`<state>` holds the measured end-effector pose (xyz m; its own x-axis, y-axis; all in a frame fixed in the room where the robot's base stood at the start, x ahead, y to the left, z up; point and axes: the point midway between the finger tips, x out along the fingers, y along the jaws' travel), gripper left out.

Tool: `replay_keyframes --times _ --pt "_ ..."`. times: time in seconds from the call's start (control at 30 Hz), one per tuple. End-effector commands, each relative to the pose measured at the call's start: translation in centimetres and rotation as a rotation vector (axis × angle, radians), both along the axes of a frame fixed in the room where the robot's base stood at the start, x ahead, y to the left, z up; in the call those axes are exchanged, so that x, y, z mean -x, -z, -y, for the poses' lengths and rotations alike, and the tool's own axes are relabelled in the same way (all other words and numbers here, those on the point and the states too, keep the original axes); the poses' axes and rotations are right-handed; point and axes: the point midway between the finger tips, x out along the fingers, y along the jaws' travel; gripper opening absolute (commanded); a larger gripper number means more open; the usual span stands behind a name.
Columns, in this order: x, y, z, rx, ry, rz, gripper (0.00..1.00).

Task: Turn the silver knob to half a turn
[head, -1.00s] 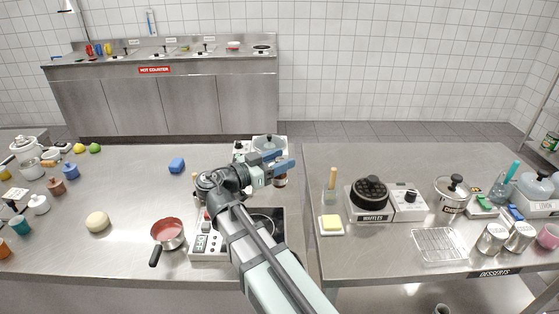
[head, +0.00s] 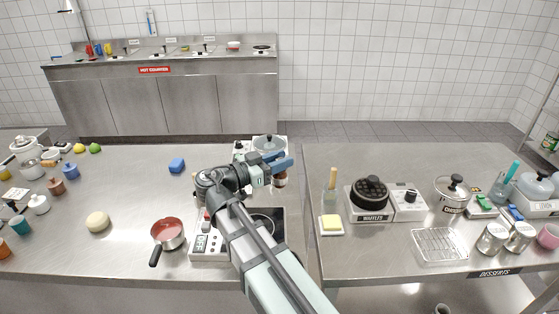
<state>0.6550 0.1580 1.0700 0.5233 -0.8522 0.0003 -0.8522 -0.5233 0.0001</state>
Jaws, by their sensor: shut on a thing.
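My gripper (head: 284,163), with blue fingers, is at the back edge of the left steel counter, at the front of an appliance with a clear domed lid (head: 268,143). It is shut on what appears to be the silver knob. The fingers and wrist hide the knob, so its angle cannot be seen. A small jar with a brown band (head: 280,181) stands just below the fingers in the picture.
My arm crosses a hot plate (head: 266,222) with a switch box marked OFF (head: 203,243). A red-filled saucepan (head: 168,233) stands to its left. The right counter (head: 330,160) holds a waffle maker (head: 369,193).

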Motion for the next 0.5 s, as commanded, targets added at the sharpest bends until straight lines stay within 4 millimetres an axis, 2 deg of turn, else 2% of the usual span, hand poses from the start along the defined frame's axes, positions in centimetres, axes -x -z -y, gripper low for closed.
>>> replay_keyframes --times 0.2,0.5 --pt "-0.17 0.01 -0.09 0.0 0.091 -0.001 0.01" --pt "0.0 0.03 -0.01 -0.001 0.099 0.0 0.01"
